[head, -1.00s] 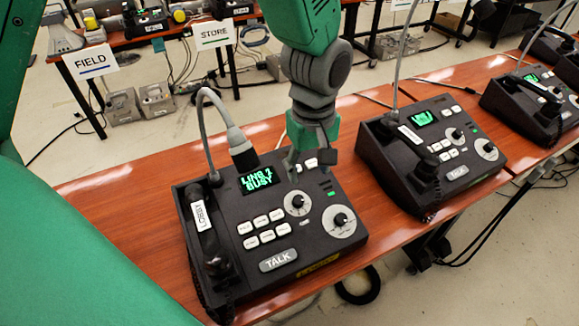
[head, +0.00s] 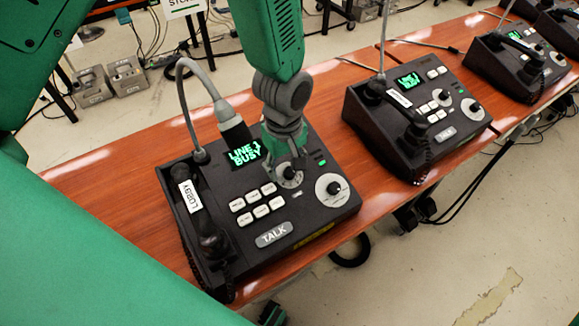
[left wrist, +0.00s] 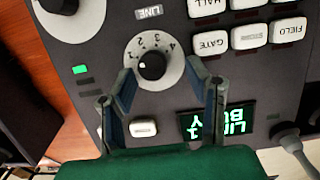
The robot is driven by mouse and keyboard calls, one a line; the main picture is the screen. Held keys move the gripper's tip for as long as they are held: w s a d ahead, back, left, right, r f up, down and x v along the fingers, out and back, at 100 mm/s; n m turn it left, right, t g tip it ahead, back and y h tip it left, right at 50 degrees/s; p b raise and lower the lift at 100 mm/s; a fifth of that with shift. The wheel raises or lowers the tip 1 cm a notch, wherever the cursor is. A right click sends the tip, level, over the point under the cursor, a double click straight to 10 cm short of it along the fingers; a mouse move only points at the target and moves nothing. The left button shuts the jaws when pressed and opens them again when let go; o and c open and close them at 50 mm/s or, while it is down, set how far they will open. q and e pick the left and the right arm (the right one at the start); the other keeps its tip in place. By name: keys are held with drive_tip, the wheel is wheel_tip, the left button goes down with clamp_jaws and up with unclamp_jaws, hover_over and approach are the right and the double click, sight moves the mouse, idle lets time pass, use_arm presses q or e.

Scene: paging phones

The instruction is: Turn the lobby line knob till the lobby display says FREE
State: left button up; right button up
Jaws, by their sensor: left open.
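The lobby phone (head: 300,222) is a black desk unit with a handset labelled LOBBY (head: 190,196) on its left side. Its display (head: 245,154) reads LINE 1 BUSY in green. The line knob (left wrist: 152,66) is a black knob on a pale numbered dial, under the word LINE in the left wrist view. In the head view my left gripper (head: 284,166) partly covers this dial. My left gripper (left wrist: 163,78) is open, its two fingers on either side of the knob, with gaps between. Contact cannot be told. My right gripper is not seen.
A second knob (head: 333,188) sits right of the line knob. White buttons (head: 256,205) and a TALK key (head: 273,235) lie nearer the front. A gooseneck microphone (head: 232,126) stands close to my left gripper. Another phone (head: 420,120) stands to the right.

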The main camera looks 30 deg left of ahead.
use_arm(q)
drive_tip(key=shift+a+f, duration=0.35)
drive_tip(key=shift+a, duration=0.05)
drive_tip(key=shift+s+d, duration=0.1)
drive_tip(key=shift+d, duration=0.25)
drive_tip(key=shift+d+r, duration=0.15)
drive_tip(key=shift+d, duration=0.75)
drive_tip(key=c, duration=0.3)
drive_tip(key=shift+d, duration=0.3)
clamp_jaws()
drive_tip(key=shift+r, duration=0.1)
drive_tip(key=shift+w+a, duration=0.2)
drive_tip(key=shift+a, duration=0.35)
drive_tip(key=shift+a+m, duration=0.3)
drive_tip(key=shift+a, duration=0.1)
drive_tip(key=shift+s+p, duration=0.1)
drive_tip(key=shift+p, duration=0.35)
drive_tip(key=shift+d+m+g+y+p, duration=0.3)
drive_tip(key=shift+m+p, duration=0.45)
drive_tip(key=shift+m, duration=0.45)
drive_tip(key=shift+m+p, duration=0.3)
drive_tip(key=shift+m, duration=0.4)
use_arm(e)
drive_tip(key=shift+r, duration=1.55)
use_arm(q)
drive_tip(key=shift+d, duration=0.15)
